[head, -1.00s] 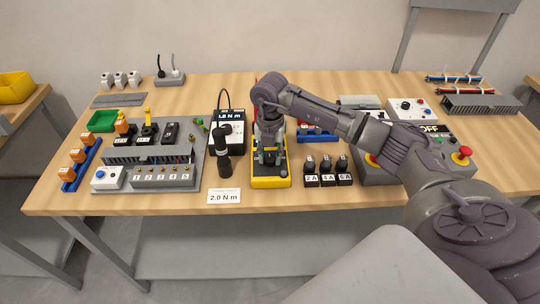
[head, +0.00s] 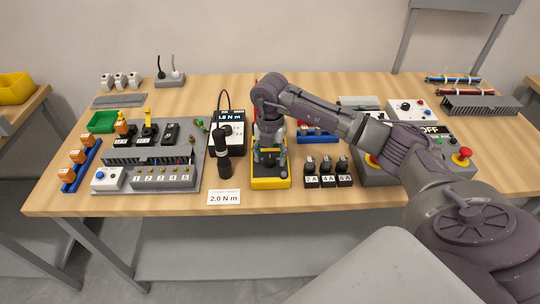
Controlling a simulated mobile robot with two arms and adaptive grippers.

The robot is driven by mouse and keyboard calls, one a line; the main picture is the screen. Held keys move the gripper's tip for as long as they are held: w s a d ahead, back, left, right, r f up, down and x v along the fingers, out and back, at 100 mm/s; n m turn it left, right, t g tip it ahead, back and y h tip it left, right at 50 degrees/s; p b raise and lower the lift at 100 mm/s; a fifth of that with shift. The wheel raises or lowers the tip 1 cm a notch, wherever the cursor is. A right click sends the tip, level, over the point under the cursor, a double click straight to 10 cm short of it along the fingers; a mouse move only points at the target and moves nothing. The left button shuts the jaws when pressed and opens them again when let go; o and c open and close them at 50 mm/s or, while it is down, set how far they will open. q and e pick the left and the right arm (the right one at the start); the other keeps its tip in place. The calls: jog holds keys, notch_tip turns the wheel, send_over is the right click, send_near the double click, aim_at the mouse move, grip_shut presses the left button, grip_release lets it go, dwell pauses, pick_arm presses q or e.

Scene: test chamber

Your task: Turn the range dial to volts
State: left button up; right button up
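The yellow multimeter (head: 270,183) with a dark face lies on the table's front middle. My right gripper (head: 269,161) points down over its face, at the place where the range dial would be. The gripper and wrist cover the dial and most of the face, so the dial's setting cannot be read. Whether the fingers touch or grip the dial is too small to tell. My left gripper is not in view.
A black torque driver (head: 224,163) stands left of the meter, beside a tester showing 1.8 N m (head: 231,117). Black blocks marked 2 A, 4 A and 6 A (head: 327,180) stand close on the right. A 2.0 N m card (head: 224,197) lies at the front.

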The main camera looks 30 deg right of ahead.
aim_at(270, 158)
notch_tip(270, 158, up, 12)
dwell(0.6)
dwell(0.4)
